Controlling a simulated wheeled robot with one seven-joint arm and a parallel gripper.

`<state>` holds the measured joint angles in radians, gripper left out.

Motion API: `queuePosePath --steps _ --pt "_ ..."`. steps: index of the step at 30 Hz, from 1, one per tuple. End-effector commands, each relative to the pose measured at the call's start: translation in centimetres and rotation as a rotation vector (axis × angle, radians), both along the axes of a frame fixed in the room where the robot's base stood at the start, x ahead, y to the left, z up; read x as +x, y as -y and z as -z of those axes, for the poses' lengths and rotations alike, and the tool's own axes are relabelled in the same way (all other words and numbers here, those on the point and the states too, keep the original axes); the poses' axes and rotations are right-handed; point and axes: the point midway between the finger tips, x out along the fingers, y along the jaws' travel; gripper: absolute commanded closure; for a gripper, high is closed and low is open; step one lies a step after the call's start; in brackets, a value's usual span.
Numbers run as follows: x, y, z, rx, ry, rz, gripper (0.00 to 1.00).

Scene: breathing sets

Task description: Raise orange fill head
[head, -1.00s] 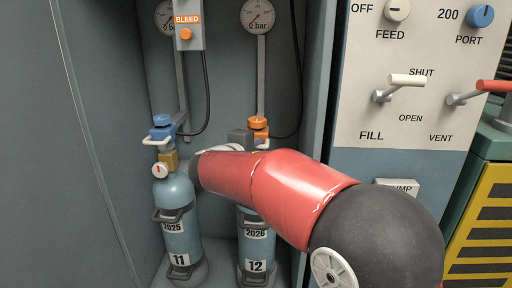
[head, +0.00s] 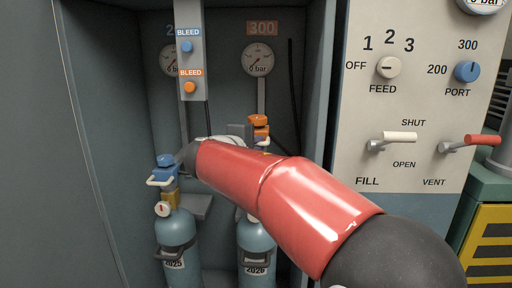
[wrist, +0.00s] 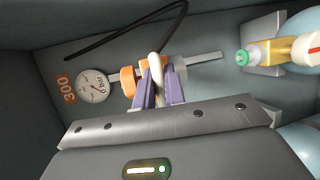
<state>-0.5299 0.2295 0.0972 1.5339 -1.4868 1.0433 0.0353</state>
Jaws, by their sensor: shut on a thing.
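The orange fill head (head: 259,123) is at the right of the bay, above the right blue bottle (head: 257,240) and higher than the blue fill head (head: 165,162). In the wrist view the orange fill head (wrist: 128,80) has a pale handle (wrist: 155,66) between the purple fingers of my gripper (wrist: 160,88). My gripper is shut on this handle. A gold valve with a green end (wrist: 242,57) shows apart from the head.
The left bottle (head: 175,232) stands under the blue fill head. A bleed box (head: 189,60) hangs in front at the upper left. Bay walls close in both sides. The control panel (head: 415,110) with levers and knobs is to the right.

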Motion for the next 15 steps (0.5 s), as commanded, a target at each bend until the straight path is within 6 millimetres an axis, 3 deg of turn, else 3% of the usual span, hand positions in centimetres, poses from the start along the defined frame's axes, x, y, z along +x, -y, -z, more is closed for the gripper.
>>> queuePosePath --steps 2,3,8,15 --pt "-0.02 0.07 -0.88 0.001 0.017 -0.002 1.00" --pt "-0.01 0.07 -0.90 0.001 0.017 -0.002 0.87" --pt "-0.02 0.05 -0.77 0.000 0.014 -0.002 0.67" --pt "-0.03 0.01 -0.50 0.000 0.010 -0.002 0.67"
